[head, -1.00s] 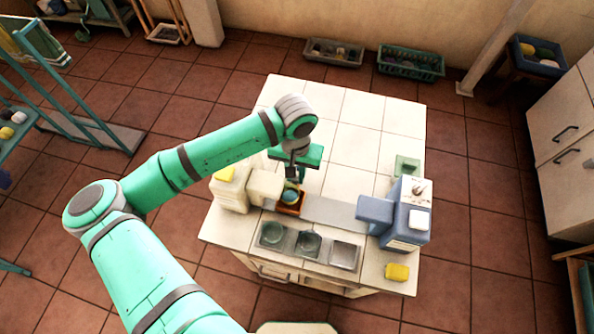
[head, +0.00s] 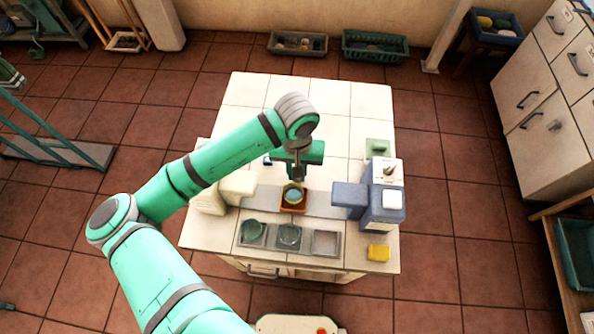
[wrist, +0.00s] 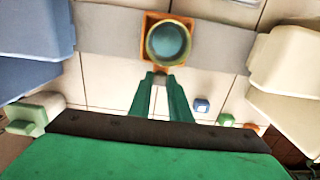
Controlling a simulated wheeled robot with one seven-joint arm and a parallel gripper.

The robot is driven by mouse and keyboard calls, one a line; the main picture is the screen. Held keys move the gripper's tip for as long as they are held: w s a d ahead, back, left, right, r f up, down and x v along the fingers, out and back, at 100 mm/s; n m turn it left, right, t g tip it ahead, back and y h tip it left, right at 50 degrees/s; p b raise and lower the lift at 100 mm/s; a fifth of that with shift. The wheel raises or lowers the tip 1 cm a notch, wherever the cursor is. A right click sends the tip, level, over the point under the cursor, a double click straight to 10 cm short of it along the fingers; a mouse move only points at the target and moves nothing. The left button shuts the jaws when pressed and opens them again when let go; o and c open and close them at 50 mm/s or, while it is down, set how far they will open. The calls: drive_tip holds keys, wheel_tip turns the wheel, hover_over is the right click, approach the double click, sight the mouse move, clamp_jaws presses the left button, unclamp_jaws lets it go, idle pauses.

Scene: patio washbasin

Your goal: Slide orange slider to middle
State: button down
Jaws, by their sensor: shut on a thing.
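The orange slider (head: 293,209) is a small square tray on a grey rail (head: 325,203) across the white-tiled counter. It sits about midway between the cream machine (head: 238,187) and the blue machine (head: 383,200). A round cup with a yellowish rim and blue-green inside (head: 293,194) stands in it; the cup shows from above in the wrist view (wrist: 168,42). My gripper (wrist: 160,82) is shut at the near edge of the slider in the wrist view, on what looks like its small grip. In the head view my wrist partly hides this contact.
A grey tray with several compartments (head: 270,237) lies at the counter's front. A yellow sponge (head: 378,252) lies at the front right corner. A green block (head: 377,146) stands behind the blue machine. Small coloured buttons (wrist: 201,105) show in the wrist view.

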drive_tip(key=c, duration=1.6)
unclamp_jaws()
drive_tip(key=shift+c, duration=0.2)
wheel_tip(320, 180, up, 11)
